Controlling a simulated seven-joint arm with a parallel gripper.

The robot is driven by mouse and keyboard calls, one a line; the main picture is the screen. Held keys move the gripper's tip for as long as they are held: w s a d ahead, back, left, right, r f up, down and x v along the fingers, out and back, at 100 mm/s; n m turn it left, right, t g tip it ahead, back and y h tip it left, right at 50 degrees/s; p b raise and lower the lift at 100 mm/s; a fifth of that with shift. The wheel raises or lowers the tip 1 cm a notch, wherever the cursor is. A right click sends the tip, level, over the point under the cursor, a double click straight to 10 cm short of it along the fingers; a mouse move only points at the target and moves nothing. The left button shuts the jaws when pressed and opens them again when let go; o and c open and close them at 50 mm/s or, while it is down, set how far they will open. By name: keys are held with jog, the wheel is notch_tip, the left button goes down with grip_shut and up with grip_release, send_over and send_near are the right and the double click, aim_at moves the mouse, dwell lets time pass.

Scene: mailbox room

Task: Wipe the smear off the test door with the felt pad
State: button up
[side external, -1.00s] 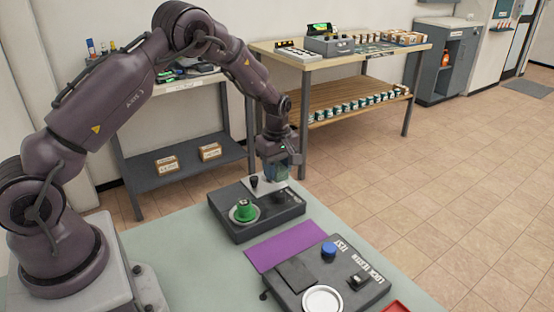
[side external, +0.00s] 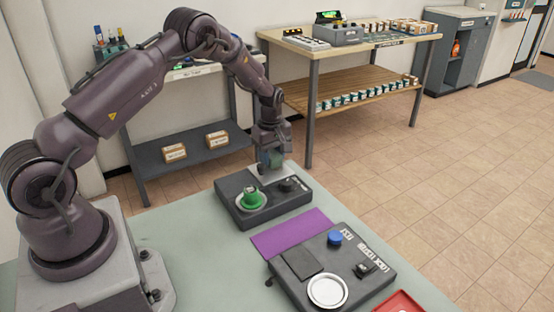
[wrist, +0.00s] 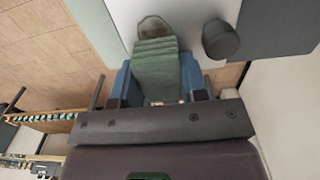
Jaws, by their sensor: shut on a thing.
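My gripper (side external: 270,163) is shut on the green felt pad (wrist: 155,75), whose ridged body sits between the blue fingers in the wrist view. In the side view the gripper points down over the pale test door (side external: 297,172) at the back of a dark box, and hides part of it. The door's pale surface (wrist: 187,22) and a dark round knob (wrist: 220,40) show in the wrist view. A brownish rounded patch (wrist: 155,27) shows just beyond the pad; I cannot tell if it is the smear. Contact between pad and door cannot be made out.
The dark box (side external: 262,213) carries a green knob on a white ring (side external: 252,197). In front lie a purple mat (side external: 290,232), a lock tester box (side external: 335,268) with a blue button, and a red tray (side external: 402,303). Shelves stand behind; floor to the right is clear.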

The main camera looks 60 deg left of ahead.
aim_at(284, 174)
jog(key=shift+a, duration=0.5)
jog(key=shift+d, duration=3.6)
notch_tip(284, 174, up, 8)
